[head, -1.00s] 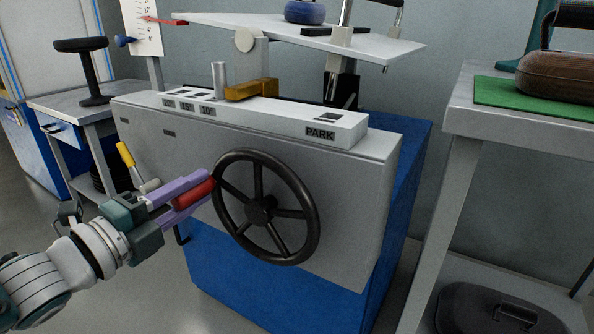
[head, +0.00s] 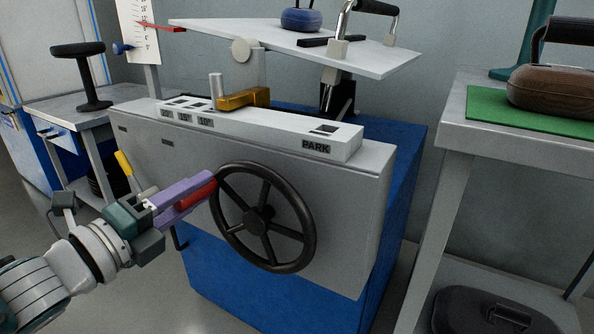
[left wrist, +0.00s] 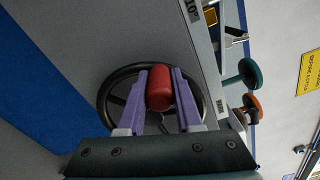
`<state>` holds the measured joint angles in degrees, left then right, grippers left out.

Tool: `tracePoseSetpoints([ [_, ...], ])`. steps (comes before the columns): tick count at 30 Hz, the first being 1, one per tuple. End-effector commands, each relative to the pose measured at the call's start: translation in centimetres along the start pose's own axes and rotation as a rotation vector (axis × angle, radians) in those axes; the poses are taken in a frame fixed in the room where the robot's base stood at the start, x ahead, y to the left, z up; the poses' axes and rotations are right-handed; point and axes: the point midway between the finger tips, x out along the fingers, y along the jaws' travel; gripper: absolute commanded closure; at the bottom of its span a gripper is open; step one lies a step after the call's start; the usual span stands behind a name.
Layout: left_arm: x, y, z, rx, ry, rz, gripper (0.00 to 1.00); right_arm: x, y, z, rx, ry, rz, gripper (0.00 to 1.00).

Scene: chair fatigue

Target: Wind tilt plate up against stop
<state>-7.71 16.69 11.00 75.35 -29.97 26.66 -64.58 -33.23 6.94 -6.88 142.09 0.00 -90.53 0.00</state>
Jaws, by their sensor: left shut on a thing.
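The black handwheel (head: 258,220) is on the front of the grey machine housing. My left gripper (head: 190,196), with purple fingers, is shut on the wheel's red handle (head: 203,192) at the upper left of the rim. The red handle also shows between the fingers in the left wrist view (left wrist: 159,88). The pale tilt plate (head: 270,36) slopes down to the right above the housing. A brass block (head: 243,98) lies on the slotted top rail beside an upright grey pin (head: 216,88); I cannot tell whether the plate touches a stop. My right gripper is not in view.
The rail (head: 270,130) carries angle labels and a PARK label. A bench with a green mat (head: 490,105) stands at right, a small table (head: 60,112) at left.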

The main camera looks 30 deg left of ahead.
Motion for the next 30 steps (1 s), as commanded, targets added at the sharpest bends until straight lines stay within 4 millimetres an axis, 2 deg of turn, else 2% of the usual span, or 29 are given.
tracePoseSetpoints([
  [1,0.0,-0.1,0.0,-0.002,0.000,-0.004,1.00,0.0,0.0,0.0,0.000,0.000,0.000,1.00],
  [2,0.0,-0.1,0.0,-0.002,0.000,-0.004,0.63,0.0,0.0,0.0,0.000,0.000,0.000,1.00],
  [9,0.0,-0.1,0.0,-0.002,0.000,-0.002,0.36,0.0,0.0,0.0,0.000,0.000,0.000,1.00],
  [19,-0.6,-0.1,0.0,-0.003,0.001,0.001,0.36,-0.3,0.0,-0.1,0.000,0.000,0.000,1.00],
  [23,-2.7,-0.2,0.0,-0.003,0.000,0.003,0.36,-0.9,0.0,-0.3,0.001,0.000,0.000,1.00],
  [30,-7.6,-0.1,0.0,-0.003,0.000,0.002,0.36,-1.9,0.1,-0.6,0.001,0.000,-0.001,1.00],
])
